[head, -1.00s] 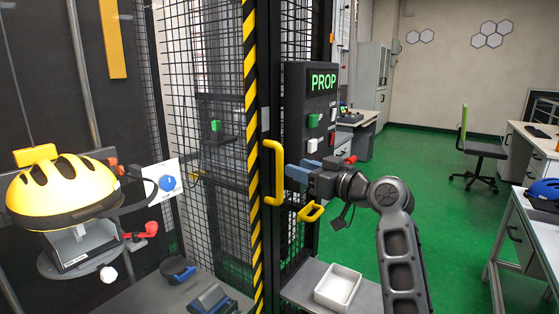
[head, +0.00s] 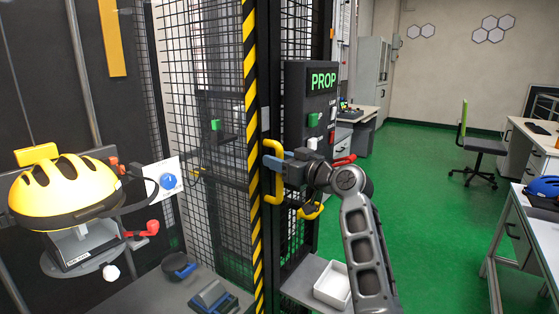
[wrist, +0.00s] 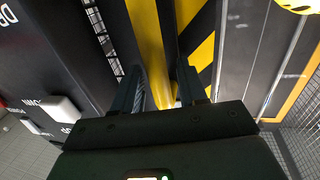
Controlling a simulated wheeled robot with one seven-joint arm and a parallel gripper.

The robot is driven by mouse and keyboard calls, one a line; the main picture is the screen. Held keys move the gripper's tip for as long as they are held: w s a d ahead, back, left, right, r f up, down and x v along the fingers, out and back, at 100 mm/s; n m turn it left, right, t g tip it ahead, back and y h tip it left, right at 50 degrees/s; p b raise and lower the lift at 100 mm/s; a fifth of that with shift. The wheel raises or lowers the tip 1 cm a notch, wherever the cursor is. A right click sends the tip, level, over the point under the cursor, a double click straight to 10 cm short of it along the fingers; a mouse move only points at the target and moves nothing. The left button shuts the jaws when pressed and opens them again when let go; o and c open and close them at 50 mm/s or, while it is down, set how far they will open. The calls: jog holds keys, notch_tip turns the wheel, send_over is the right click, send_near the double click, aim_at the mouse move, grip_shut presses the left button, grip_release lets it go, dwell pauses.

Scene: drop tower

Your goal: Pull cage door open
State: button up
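The cage door's yellow bar handle (head: 280,190) stands upright beside a black-and-yellow striped edge (head: 252,110) in the head view. Black mesh (head: 205,90) of the cage shows to its left. My gripper (head: 273,161) is at the upper part of the handle, its blue-grey fingers reaching to the bar. In the wrist view, the yellow handle (wrist: 150,45) runs between the two dark fingers, with a gap visible beside it, so the gripper looks open around the bar. Contact with the fingers cannot be told.
A dark control box marked PROP (head: 322,100) is mounted just behind my gripper. A white tray (head: 333,285) sits on a grey shelf below. Green floor (head: 425,190) is clear to the right.

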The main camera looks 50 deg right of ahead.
grip_shut()
jog(key=shift+s, duration=0.1)
dwell(0.3)
